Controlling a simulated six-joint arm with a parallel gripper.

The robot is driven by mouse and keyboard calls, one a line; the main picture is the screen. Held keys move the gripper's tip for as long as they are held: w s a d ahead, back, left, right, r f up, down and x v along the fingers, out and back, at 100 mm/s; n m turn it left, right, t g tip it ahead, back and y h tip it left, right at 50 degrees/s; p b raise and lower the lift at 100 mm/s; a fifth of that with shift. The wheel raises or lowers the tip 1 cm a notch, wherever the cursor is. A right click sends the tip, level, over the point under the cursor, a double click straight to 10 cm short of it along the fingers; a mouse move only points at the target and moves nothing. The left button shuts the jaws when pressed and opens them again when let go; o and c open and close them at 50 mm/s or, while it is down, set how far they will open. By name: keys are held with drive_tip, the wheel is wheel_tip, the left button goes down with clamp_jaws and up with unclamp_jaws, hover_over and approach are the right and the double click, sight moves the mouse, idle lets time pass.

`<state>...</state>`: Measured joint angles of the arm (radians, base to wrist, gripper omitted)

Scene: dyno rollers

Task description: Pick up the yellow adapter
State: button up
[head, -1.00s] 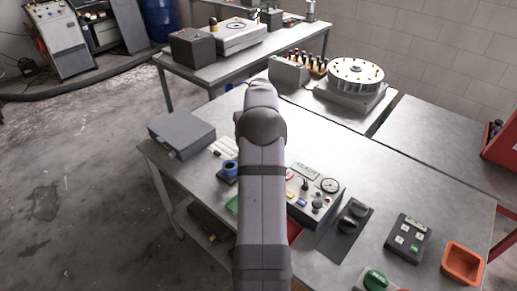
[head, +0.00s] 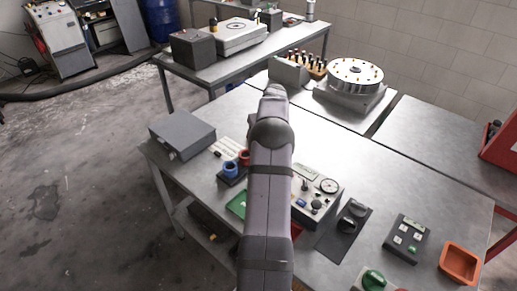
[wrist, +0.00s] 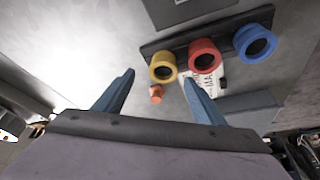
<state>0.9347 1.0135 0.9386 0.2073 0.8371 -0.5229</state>
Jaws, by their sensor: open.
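The yellow adapter (wrist: 163,72) is a ring in a dark rack (wrist: 150,47), at the end of a row with a red adapter (wrist: 203,57) and a blue adapter (wrist: 256,45). My gripper (wrist: 159,76) is open, and in the wrist view the yellow adapter appears between its fingertips, apart from both and seemingly beyond them. In the head view the blue adapter (head: 230,169) and red adapter (head: 244,157) show left of my arm. My arm hides the yellow adapter and the gripper there.
A small orange piece (wrist: 156,94) shows below the yellow adapter in the wrist view. A grey box (head: 182,134) sits on the table's left. A control panel (head: 318,192), a green tray (head: 237,204) and an orange bin (head: 460,262) also stand there.

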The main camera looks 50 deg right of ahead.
drive_tip(key=shift+a+p+x, duration=0.1)
drive_tip(key=shift+p+x, duration=0.45)
drive_tip(key=shift+x, duration=0.65)
drive_tip(key=shift+a+p+x, duration=0.15)
drive_tip(key=shift+p+x, duration=0.4)
drive_tip(key=shift+x, duration=0.6)
drive_tip(key=shift+w, duration=0.2)
drive_tip(key=shift+c, duration=0.6)
drive_tip(key=c, duration=1.1)
